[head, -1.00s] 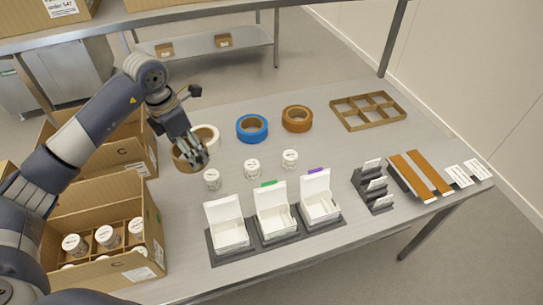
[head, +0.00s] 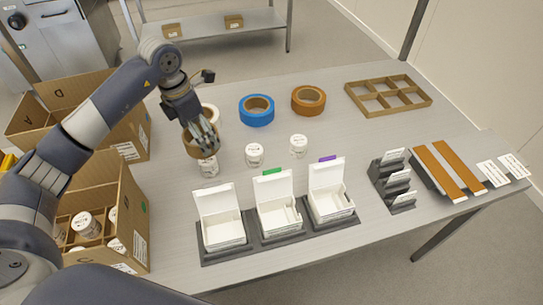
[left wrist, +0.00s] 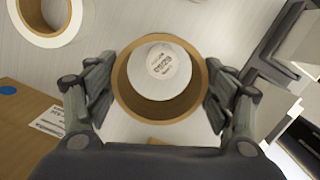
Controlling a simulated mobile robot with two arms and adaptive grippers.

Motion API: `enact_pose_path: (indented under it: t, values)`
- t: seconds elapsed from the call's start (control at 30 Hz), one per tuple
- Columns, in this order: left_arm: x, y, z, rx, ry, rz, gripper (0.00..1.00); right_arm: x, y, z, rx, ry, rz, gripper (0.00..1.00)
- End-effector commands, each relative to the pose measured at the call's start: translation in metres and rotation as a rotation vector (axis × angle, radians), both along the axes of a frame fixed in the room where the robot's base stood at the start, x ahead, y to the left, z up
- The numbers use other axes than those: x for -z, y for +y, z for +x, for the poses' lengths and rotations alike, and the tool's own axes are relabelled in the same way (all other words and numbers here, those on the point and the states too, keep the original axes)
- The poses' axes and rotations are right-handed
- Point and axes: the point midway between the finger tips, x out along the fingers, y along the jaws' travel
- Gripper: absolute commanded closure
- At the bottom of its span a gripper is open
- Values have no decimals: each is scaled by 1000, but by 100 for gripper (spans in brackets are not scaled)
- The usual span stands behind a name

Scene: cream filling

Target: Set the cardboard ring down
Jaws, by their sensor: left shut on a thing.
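The brown cardboard ring (head: 189,147) is in my left gripper (head: 204,139) above the table's left part. In the left wrist view the ring (left wrist: 122,88) lies between the two fingers of the left gripper (left wrist: 160,88), which press on its outside. A white labelled jar (left wrist: 163,65) shows through the ring's opening. In the head view this jar (head: 208,168) stands upright just below the ring, partly hidden by it; I cannot tell whether the ring surrounds its top. My right gripper is not in view.
Two more white jars (head: 254,155) (head: 299,146) stand to the right. White (head: 208,112), blue (head: 257,110) and orange (head: 308,100) tape rolls lie behind. Open white boxes (head: 222,232) stand in front. A carton with jars (head: 131,220) is at left.

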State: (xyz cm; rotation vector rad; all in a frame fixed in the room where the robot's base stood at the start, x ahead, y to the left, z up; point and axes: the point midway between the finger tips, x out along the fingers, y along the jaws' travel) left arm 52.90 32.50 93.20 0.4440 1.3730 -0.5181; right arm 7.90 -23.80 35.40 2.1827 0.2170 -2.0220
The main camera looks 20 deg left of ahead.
Motion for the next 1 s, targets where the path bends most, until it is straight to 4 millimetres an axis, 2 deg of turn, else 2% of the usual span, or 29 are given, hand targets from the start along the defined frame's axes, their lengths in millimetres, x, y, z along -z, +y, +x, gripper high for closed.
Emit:
enact_pose_path:
  t: [0.03,0.17,0.5,0.67,0.9,1.0]
  values:
    - [4,0,0,0,-1,-1,43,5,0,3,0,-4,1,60]
    - [6,0,0,0,1,-1,43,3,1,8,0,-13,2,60]
    - [60,0,-1,-1,3,-2,43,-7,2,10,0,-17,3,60]
    - [71,-1,0,0,0,-2,43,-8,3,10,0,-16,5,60]
    - [102,0,0,-1,1,-1,43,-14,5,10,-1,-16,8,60]
    - [104,0,0,0,-1,-1,43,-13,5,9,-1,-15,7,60]
